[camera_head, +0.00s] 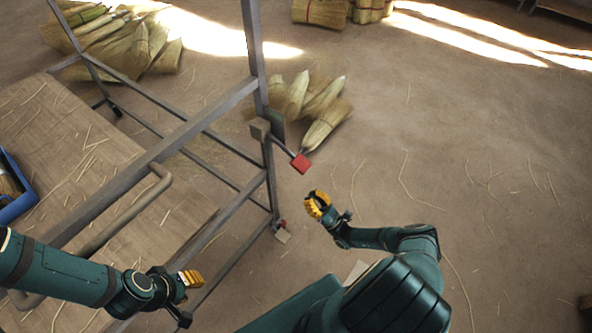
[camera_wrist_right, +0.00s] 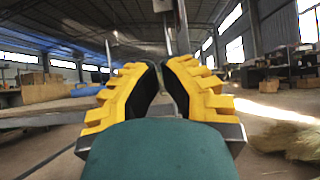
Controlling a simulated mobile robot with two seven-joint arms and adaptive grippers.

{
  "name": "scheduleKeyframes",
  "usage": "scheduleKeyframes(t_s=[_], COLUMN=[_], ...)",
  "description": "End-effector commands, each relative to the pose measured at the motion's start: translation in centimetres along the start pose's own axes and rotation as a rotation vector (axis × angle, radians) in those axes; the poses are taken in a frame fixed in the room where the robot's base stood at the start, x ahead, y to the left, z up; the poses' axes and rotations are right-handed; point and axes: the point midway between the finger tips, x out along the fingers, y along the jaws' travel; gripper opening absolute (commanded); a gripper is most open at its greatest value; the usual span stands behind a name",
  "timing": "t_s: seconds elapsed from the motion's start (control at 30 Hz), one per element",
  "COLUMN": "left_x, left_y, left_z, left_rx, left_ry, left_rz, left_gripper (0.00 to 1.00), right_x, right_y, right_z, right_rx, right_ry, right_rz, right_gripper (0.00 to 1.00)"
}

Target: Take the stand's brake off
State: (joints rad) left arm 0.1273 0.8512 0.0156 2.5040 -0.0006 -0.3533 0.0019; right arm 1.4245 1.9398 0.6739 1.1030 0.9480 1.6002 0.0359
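The stand (camera_head: 255,60) is a grey metal frame. A short lever with a red block (camera_head: 301,163) on its end juts right and down from a box on the stand's near right post. My right gripper (camera_head: 318,203) is just below and right of the red block, apart from it. Its yellow fingers show a gap with nothing held, and both fingers show in the right wrist view (camera_wrist_right: 166,72). My left gripper (camera_head: 191,279) is at the lower left by the frame's lower bars, well away from the lever. Its finger gap is not clear.
A small red part (camera_head: 281,224) sits at the foot of the stand's post. Straw bundles (camera_head: 312,105) lie behind the post, with more bundles at upper left (camera_head: 125,40). A blue crate (camera_head: 15,195) is at the left edge. The floor right of my right gripper is clear apart from loose straws.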

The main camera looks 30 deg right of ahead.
Motion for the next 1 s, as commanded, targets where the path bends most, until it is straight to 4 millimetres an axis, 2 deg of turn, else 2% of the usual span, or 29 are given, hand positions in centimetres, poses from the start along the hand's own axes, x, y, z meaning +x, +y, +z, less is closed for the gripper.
scheduleKeyframes(t_s=[0.17,0.27,0.73,0.8,1.0], left_x=[-0.1,-0.3,-1.4,-1.9,-2.5], left_y=[0.0,0.1,0.5,0.7,0.9], left_z=[0.0,0.0,0.1,0.1,0.2], left_rx=[0.000,0.000,-0.001,-0.001,-0.002], left_ry=[0.000,-0.001,-0.006,-0.008,-0.011], left_rz=[0.000,0.000,0.000,0.000,0.001], left_gripper=[0.34,0.34,0.34,0.34,0.34], right_x=[0.5,1.6,10.4,10.5,11.0], right_y=[0.0,0.1,0.1,0.0,0.1], right_z=[0.0,0.1,0.1,1.4,3.4], right_rx=[0.001,0.001,0.002,0.001,0.001], right_ry=[0.000,-0.002,0.000,0.001,0.001], right_rz=[0.003,0.003,0.005,0.003,0.003], right_gripper=[0.00,0.00,0.00,0.00,0.00])
